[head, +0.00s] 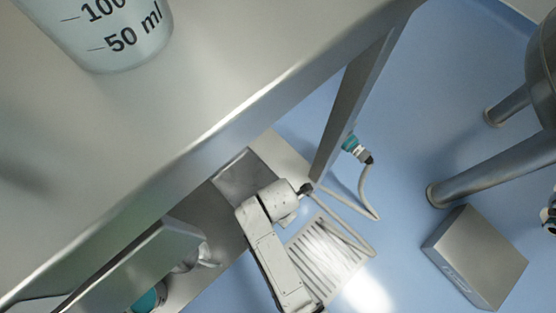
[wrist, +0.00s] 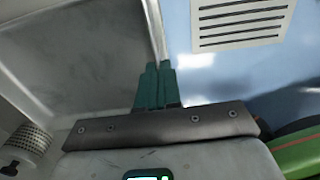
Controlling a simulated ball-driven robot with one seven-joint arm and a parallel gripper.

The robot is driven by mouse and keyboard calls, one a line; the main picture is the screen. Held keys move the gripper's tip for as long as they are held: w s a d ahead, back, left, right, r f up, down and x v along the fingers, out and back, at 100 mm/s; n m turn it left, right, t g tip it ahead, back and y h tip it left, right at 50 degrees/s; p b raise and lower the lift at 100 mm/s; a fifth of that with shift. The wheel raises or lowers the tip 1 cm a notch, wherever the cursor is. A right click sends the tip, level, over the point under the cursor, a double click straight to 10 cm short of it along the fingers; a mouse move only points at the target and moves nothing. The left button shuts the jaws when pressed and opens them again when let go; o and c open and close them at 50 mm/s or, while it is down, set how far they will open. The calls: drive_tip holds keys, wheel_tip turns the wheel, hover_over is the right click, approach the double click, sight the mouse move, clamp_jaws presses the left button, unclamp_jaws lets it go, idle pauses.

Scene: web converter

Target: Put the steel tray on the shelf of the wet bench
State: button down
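The steel tray (head: 245,177) is a grey square seen under the bench top in the head view, at the end of my white arm. In the wrist view the tray (wrist: 75,55) fills the upper left, with its raised rim running to my fingers. My gripper (wrist: 157,82) has its two teal fingers close together with the tray's rim between them. The wet bench (head: 230,60) has a steel top, and its lower shelf (head: 213,225) shows below the top's front edge. I cannot tell whether the tray touches the shelf. In the head view my arm hides the fingers.
A measuring beaker (head: 125,40) stands on the bench top. A bench leg (head: 352,105) and a cable (head: 362,190) are right of the tray. A floor grate (head: 325,255), a steel box (head: 475,255) and a tank leg (head: 490,185) are farther right. Blue floor between is clear.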

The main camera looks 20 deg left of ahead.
drive_tip(key=c, duration=1.3)
unclamp_jaws()
drive_tip(key=shift+c, duration=0.2)
wheel_tip(320, 180, up, 12)
drive_tip(key=p, duration=0.6)
drive_tip(key=shift+d+r, duration=0.1)
drive_tip(key=shift+d, duration=0.05)
